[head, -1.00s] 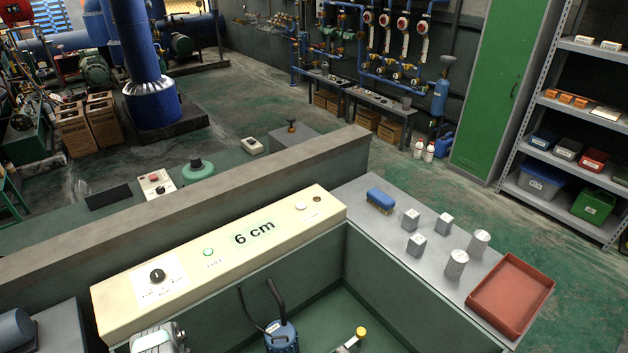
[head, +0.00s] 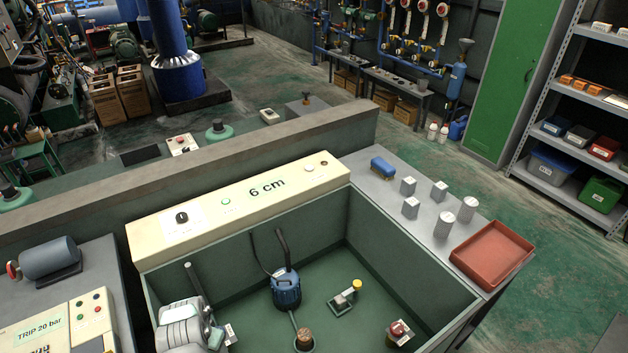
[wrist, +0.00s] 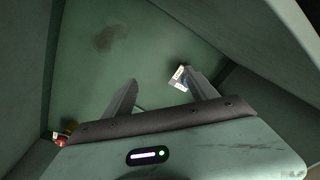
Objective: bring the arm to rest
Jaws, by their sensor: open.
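My gripper (wrist: 160,76) shows in the wrist view with its two fingers spread apart and nothing between them. Its fingers point into a green-walled pit, above the bare green floor (wrist: 85,75). A small white-labelled item (wrist: 179,75) lies just beside the tip of the right finger; I cannot tell whether they touch. A red and yellow item (wrist: 62,138) is partly hidden at the lower left.
The pit (head: 330,275) holds a blue pump (head: 286,290), a yellow-topped fitting (head: 348,296) and a red-topped item (head: 399,331). A cream panel reading "6 cm" (head: 240,204) runs along its back.

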